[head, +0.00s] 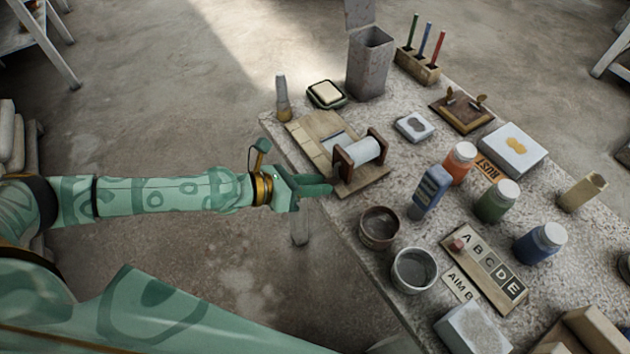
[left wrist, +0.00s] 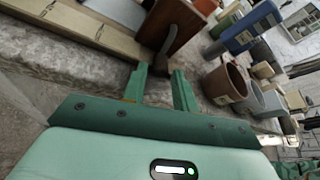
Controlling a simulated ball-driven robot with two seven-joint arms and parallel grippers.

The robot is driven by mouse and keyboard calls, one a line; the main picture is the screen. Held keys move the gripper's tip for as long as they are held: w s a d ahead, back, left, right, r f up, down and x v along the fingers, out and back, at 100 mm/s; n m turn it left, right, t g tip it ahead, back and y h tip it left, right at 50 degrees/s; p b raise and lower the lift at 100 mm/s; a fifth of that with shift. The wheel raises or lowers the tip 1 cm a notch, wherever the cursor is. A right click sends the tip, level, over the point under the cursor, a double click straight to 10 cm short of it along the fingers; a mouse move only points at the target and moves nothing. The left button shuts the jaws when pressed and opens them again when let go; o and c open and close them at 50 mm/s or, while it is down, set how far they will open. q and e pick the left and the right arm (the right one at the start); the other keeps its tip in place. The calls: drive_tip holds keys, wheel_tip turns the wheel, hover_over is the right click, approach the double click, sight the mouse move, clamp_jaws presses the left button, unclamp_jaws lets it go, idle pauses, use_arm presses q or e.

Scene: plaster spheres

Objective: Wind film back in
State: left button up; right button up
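A film winder stands at the table's near left edge: a pale roll (head: 363,151) between two brown wooden end blocks (head: 343,163) on a light wooden board (head: 370,182). A flat pale piece (head: 337,141) lies on the board behind the roll. My left gripper (head: 330,186) is at the winder's near end. In the left wrist view a thin crank arm runs down from an end block (left wrist: 172,22) to a dark knob (left wrist: 158,68), which lies between my left fingertips (left wrist: 160,76). Whether they press on it is unclear. My right gripper is not in view.
A grey bin (head: 370,65), paint jars (head: 459,162) and a lettered board (head: 484,268) stand farther off. Open floor lies left of the table.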

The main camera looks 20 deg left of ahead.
use_arm(q)
drive_tip(key=shift+w+d, duration=0.1)
clamp_jaws()
